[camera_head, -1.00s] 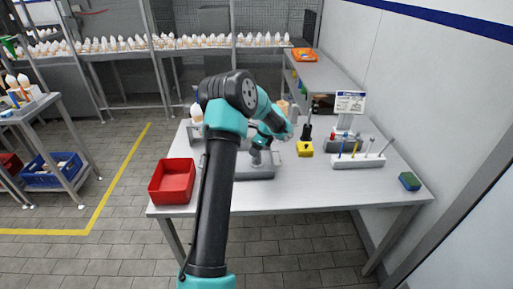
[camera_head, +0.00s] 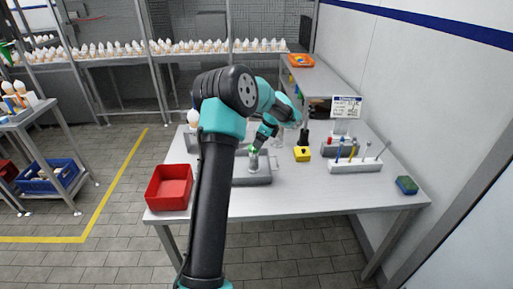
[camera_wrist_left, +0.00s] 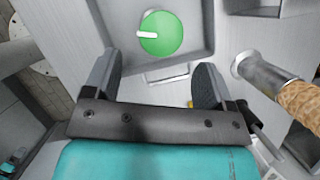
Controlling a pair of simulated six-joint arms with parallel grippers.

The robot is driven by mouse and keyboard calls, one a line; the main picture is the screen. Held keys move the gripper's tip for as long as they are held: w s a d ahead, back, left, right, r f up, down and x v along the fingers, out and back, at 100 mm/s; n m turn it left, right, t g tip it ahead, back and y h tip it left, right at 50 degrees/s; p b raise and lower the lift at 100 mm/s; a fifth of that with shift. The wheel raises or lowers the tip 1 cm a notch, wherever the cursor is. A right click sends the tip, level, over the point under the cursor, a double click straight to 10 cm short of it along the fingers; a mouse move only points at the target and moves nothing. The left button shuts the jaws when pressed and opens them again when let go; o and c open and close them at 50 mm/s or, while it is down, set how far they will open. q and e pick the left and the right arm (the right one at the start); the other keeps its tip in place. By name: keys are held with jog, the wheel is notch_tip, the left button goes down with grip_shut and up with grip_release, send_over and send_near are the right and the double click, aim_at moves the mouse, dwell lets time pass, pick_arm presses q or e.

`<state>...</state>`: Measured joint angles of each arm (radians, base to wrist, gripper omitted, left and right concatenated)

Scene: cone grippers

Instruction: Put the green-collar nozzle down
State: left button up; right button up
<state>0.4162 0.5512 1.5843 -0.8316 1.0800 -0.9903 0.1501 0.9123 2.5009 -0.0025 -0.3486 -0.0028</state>
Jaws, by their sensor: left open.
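The green-collar nozzle (camera_head: 253,153) stands in the grey tray (camera_head: 262,181) on the metal table, just below my left gripper. In the left wrist view the nozzle (camera_wrist_left: 166,38) shows as a round green top with a small white piece, on the tray floor. My left gripper (camera_head: 262,144) is open and empty. In the left wrist view its two dark fingers (camera_wrist_left: 160,78) are spread apart, and the nozzle lies beyond their tips, apart from them. My right gripper is not in view.
A red bin (camera_head: 168,188) stands left of the tray. A yellow block (camera_head: 303,154) and a white rack of tools (camera_head: 355,165) stand to the right. A metal cylinder with a waffle cone (camera_wrist_left: 262,75) is close to the right finger in the wrist view. The table front is clear.

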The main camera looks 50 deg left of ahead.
pick_arm(q)
jog(key=v, duration=0.3)
jog(key=shift+d+r, duration=0.1)
jog(key=shift+r, duration=0.25)
dwell(0.3)
